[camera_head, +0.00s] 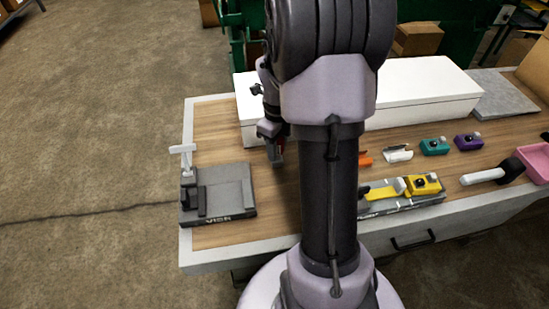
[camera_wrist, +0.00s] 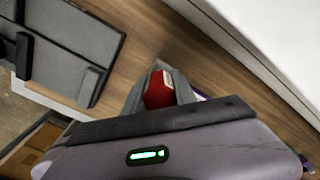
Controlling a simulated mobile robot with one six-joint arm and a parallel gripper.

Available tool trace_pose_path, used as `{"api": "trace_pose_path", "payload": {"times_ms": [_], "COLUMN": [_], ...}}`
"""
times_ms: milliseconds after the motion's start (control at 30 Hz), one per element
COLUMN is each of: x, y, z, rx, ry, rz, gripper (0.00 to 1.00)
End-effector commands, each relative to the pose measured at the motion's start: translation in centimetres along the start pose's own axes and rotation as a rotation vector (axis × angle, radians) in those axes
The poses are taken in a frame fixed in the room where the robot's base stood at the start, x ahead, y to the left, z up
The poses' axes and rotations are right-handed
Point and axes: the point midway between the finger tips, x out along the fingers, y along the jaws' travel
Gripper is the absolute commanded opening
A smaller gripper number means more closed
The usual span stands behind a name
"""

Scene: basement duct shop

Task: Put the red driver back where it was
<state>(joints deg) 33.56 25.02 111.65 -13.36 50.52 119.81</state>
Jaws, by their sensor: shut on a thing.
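My gripper (camera_head: 271,143) is shut on the red driver (camera_wrist: 158,90), low over the wooden bench top, between the vise and my arm's column. In the wrist view the driver's red end shows between the two grey fingers of my gripper (camera_wrist: 160,92). In the head view only a small red patch of the driver (camera_head: 279,147) shows beside the fingers. Most of the driver is hidden, and I cannot tell whether it touches the bench. Which place it came from is not clear in these frames.
A dark grey vise (camera_head: 228,192) stands on the bench's left end. A long white box (camera_head: 425,92) lies along the back. Right of my arm are an orange piece (camera_head: 364,158), teal (camera_head: 434,146) and purple (camera_head: 468,141) blocks, a yellow tool (camera_head: 383,193) and a pink bin (camera_head: 534,162).

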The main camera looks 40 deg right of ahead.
Motion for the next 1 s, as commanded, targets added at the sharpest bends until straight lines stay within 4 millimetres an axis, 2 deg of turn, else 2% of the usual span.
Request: {"api": "trace_pose_path", "payload": {"times_ms": [33,100,300,433,467,533,867,967,1000], "x": [1.7,2.4,2.0,2.5,2.4,2.3,2.0,0.3,-0.8], "y": [0.0,0.0,0.0,0.0,0.0,0.0,0.0,0.0,0.0], "z": [0.0,0.0,0.0,0.0,0.0,0.0,0.0,0.0,0.0], "rx": [-0.001,-0.001,0.0,0.0,0.0,0.0,0.0,0.0,0.0], "ry": [0.002,0.001,0.0,0.0,0.0,0.0,0.0,-0.001,-0.002], "rz": [0.001,0.0,-0.001,-0.001,0.0,0.0,0.0,-0.001,-0.002], "gripper": [0.0,0.0,0.0,0.0,0.38,0.52,0.54,0.54,0.54]}}
